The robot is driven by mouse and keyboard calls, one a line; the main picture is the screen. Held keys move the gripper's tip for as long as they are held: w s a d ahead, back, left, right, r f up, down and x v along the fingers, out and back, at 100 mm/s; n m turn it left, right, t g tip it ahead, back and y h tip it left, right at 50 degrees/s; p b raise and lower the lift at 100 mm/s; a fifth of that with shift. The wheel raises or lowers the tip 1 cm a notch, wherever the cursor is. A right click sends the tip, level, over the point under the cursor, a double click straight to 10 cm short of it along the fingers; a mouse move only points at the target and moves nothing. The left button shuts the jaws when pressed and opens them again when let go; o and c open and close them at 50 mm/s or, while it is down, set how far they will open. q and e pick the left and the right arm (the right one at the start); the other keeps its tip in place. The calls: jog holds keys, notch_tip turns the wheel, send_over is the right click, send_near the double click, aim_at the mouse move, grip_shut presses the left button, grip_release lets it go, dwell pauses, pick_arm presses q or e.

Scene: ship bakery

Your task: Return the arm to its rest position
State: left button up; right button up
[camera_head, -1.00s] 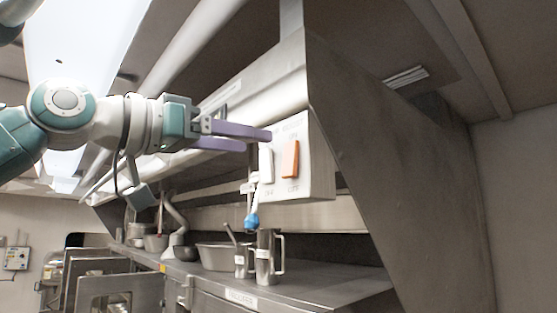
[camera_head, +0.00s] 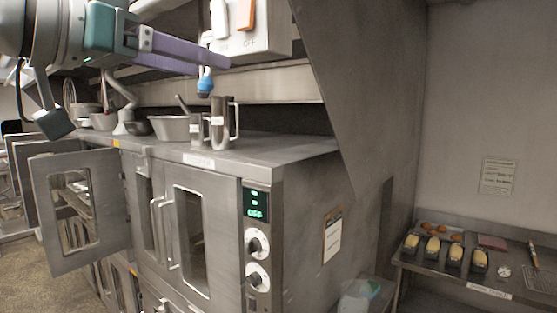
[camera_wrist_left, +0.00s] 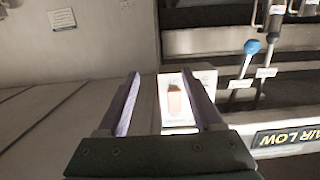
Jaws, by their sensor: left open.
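My left gripper (camera_head: 186,57) comes in from the upper left in the head view, in front of the steel hood. Its purple fingers are apart with nothing between them. In the left wrist view the open fingers (camera_wrist_left: 164,100) frame the white switch box (camera_wrist_left: 192,84) with its orange rocker switch (camera_wrist_left: 174,100). In the head view the switch box (camera_head: 270,40) sits at the top, just right of the fingertips, with the orange switch (camera_head: 246,14) beside a white one. My right gripper is out of view.
A steel oven (camera_head: 200,235) with a display reading OFF stands below, with an open door (camera_head: 78,210) at left. Pots and a metal jug (camera_head: 224,120) stand on its top. A shelf with loaves (camera_head: 433,248) is at the right.

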pick_arm(q)
jog(key=s+f+n+g+y, duration=0.15)
jog(key=s+f, duration=0.25)
jog(key=f, duration=0.4)
jog(key=s+f+g+y, duration=0.2)
jog(key=s+f, duration=0.3)
jog(key=f, duration=0.3)
jog(key=s+f+n+g+y, duration=0.1)
jog(key=s+f, duration=0.3)
jog(key=f, duration=0.5)
jog(key=s+a+f+n+g+y, duration=0.1)
jog(key=s+a+f+g+y, duration=0.1)
jog(key=s, duration=0.7)
jog(key=s+a+f+n+g+y, duration=0.2)
jog(key=s+a+f, duration=0.3)
jog(key=s, duration=0.5)
notch_tip(320, 180, down, 2)
jog(key=shift+s+a+f+g+y, duration=0.2)
jog(key=shift+f+g+y, duration=0.05)
jog(key=shift+g+y, duration=0.45)
